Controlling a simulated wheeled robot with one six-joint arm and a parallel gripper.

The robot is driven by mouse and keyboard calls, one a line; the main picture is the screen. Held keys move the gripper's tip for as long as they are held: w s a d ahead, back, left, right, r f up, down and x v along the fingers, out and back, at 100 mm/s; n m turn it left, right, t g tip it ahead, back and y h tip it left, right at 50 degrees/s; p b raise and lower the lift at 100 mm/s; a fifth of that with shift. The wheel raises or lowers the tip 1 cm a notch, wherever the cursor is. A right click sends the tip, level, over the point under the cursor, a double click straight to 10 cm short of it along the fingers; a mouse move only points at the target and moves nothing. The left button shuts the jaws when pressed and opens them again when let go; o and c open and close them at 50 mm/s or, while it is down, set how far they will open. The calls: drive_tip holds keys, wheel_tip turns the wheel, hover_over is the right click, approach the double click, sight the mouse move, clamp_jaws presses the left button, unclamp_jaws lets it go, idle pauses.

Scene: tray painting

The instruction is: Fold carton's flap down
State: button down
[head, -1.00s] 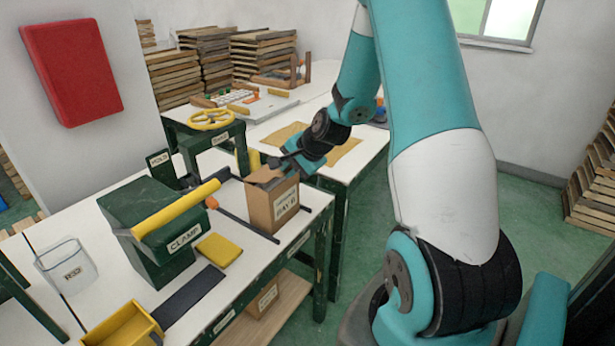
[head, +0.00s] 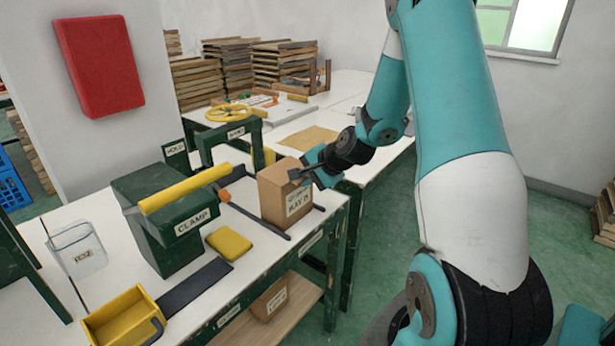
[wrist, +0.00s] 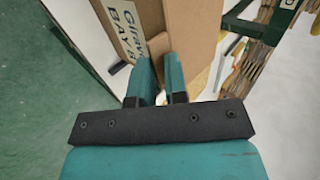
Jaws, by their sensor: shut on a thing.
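The brown cardboard carton (head: 284,205) stands upright on the white bench near its right end, with a printed label on its front. In the wrist view the carton (wrist: 150,15) fills the upper middle, its label to the left. My gripper (head: 301,175) is at the carton's upper right edge. In the wrist view its two teal fingers (wrist: 161,75) are shut on thin cardboard at the carton's edge, which looks like the flap. The fingers hide part of it, and I cannot tell the flap's exact angle.
A green clamp (head: 170,222) with a yellow bar stands left of the carton. A yellow pad (head: 229,243) and a yellow bin (head: 123,318) are nearer the front. A green frame (head: 235,140) with a yellow wheel stands behind.

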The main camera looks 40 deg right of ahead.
drive_tip(key=shift+s+a+f, duration=0.15)
drive_tip(key=shift+s+f, duration=0.1)
drive_tip(key=shift+f, duration=0.35)
drive_tip(key=c, duration=1.3)
unclamp_jaws()
drive_tip(key=shift+r, duration=0.1)
drive_tip(key=v, duration=1.7)
drive_tip(key=shift+r+p, duration=0.35)
drive_tip(key=shift+r, duration=0.05)
drive_tip(key=shift+w, duration=0.1)
